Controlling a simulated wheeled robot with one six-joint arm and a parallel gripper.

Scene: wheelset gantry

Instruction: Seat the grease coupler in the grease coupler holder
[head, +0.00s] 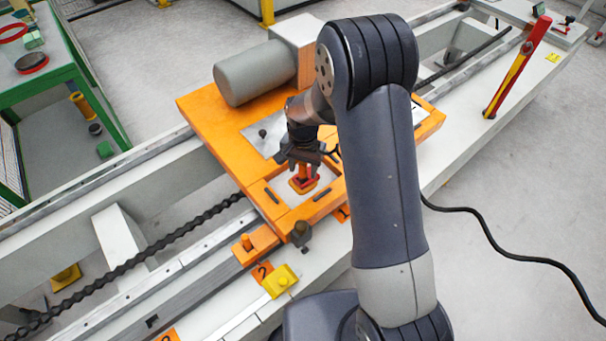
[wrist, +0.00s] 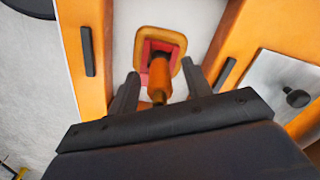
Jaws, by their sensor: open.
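The grease coupler is an orange cylinder with a brass-coloured end (wrist: 160,78). It stands in the grease coupler holder, a red square socket with an orange rim (wrist: 180,40), in the wrist view. In the head view the orange coupler (head: 303,171) shows below my gripper (head: 303,162), with the red and orange holder (head: 298,188) under it. My gripper is open, and in the wrist view its two fingers (wrist: 161,74) are on either side of the coupler, with gaps visible. The coupler's lower end is hidden inside the holder, so its depth cannot be told.
The holder sits on a pale panel in an orange carriage (head: 205,107) on the gantry rails. A grey cylinder (head: 252,73) lies at its back. A small knob (wrist: 297,97) stands on a metal plate beside the holder. A red and yellow post (head: 517,68) stands far right.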

